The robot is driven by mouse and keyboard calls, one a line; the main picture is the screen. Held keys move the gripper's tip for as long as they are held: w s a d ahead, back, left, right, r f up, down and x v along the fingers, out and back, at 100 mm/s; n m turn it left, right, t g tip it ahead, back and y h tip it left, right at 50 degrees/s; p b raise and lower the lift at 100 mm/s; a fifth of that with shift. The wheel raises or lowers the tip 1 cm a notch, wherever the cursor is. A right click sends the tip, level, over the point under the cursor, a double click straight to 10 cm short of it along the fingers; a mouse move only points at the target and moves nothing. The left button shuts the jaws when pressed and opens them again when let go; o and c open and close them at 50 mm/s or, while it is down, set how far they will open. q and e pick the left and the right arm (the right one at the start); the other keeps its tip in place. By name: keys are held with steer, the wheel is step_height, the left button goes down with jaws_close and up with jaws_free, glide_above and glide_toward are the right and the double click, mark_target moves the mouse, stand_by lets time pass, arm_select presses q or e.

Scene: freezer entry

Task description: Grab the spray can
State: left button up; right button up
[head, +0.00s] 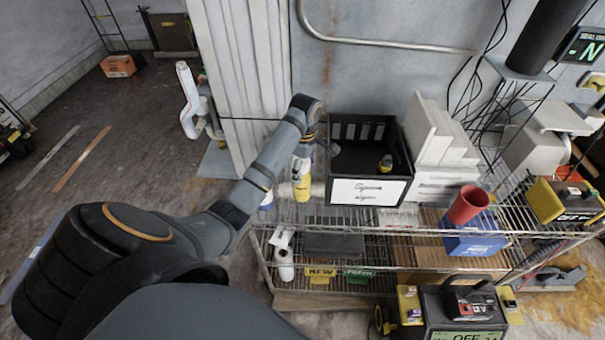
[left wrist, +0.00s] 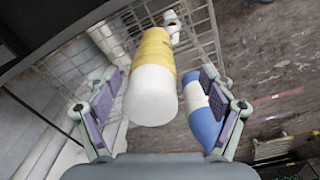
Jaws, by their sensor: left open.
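A yellow can with a white top, likely the spray can (head: 303,188), stands at the left end of the wire shelf's top. It also shows in the left wrist view (left wrist: 153,75), white end toward the camera, between the spread fingers. My left gripper (head: 306,148) is open just above and behind the can in the head view; its fingers (left wrist: 157,80) flank the can without visibly gripping it. A blue and white bottle (left wrist: 205,110) stands close to the right finger; in the head view it is mostly hidden by my left arm. My right gripper is not in view.
White boxes (head: 440,150), a red cup (head: 467,205) and a blue box (head: 473,240) are farther right. A wall panel is behind; open floor is left.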

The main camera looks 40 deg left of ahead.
arm_select(q)
steer(key=shift+a+f, duration=0.5)
steer(key=shift+f, duration=0.4)
steer(key=shift+w+a+f, duration=0.65)
steer(key=shift+a, duration=0.2)
steer(key=shift+s+d+r, duration=0.2)
steer(key=shift+d+r, duration=0.1)
steer(key=shift+d, duration=0.2)
steer(key=shift+c, duration=1.2)
steer(key=shift+s+d+r, duration=0.25)
steer(key=shift+d, duration=0.15)
steer(key=c, duration=0.5)
steer(key=shift+a+f, duration=0.1)
steer(key=shift+c, duration=1.1)
steer(key=shift+w+a+f, duration=0.1)
steer(key=shift+w+a, duration=0.05)
steer(key=shift+c, duration=1.3)
steer(key=c, duration=0.5)
jaws_close()
steer(key=shift+a, duration=0.1)
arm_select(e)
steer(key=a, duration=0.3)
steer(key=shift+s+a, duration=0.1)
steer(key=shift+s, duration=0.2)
